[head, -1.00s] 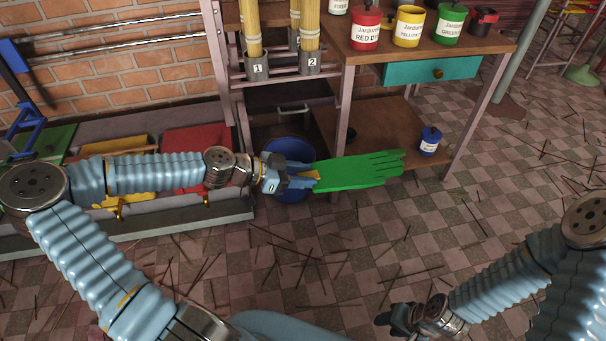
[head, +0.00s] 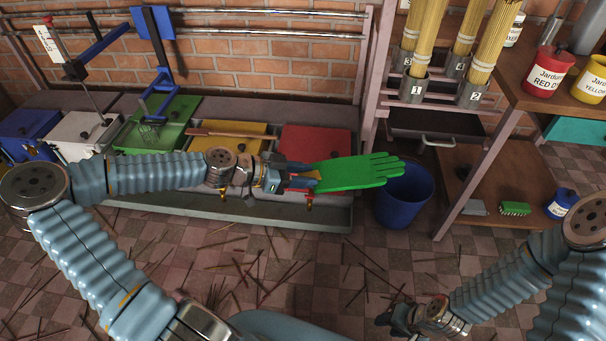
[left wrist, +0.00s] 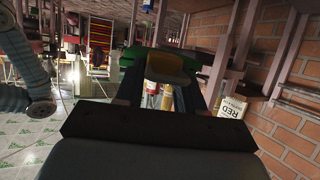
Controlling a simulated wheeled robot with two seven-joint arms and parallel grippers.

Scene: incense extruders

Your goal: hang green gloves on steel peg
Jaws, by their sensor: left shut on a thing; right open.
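The green gloves (head: 358,172) are held out flat in my left gripper (head: 312,178), fingers pointing right, in the head view. My left gripper is shut on their cuff end, where a yellow-orange patch shows. The gloves appear in front of the red-lidded bin and the blue bucket's rim, held above the floor. In the left wrist view a dark green edge of the gloves (left wrist: 138,60) shows beyond the jaws. My right gripper (head: 388,318) is open and empty low at the bottom right. I cannot make out a steel peg for certain.
A trough with red (head: 315,145), yellow and green lids runs along the brick wall, steel rails above it. A blue bucket (head: 404,200) stands right of it. A rack of incense bundles (head: 425,40) and a wooden shelf with jars stand at right. Sticks litter the floor.

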